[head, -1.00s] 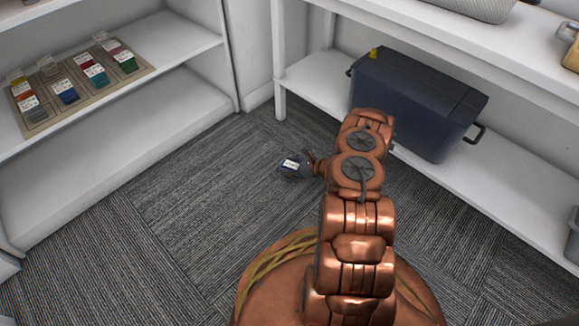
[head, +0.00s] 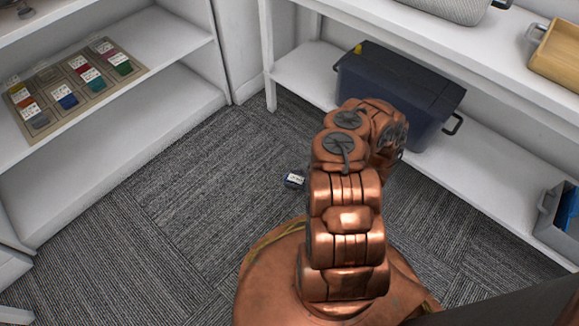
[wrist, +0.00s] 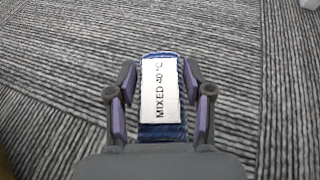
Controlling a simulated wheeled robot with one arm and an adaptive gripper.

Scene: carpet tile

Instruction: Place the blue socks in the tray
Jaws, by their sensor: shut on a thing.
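My gripper (wrist: 159,75) is shut on the blue socks (wrist: 162,132) in the wrist view. They are a small folded blue bundle with a white label reading "MIXED 40 °C", gripped at both sides above the carpet. In the head view the socks (head: 294,181) show beside my copper arm, which hides my gripper. A flat tan tray with compartments (head: 72,113) lies on the left shelf, holding several coloured, labelled bundles. A wooden tray (head: 556,55) stands on the upper right shelf. I cannot tell which tray is meant.
A dark blue lidded box (head: 400,88) sits on the lower right shelf. A grey bin (head: 552,215) with something blue inside is at the right edge. A grey container (head: 455,8) stands on the upper shelf. The carpet between the shelf units is clear.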

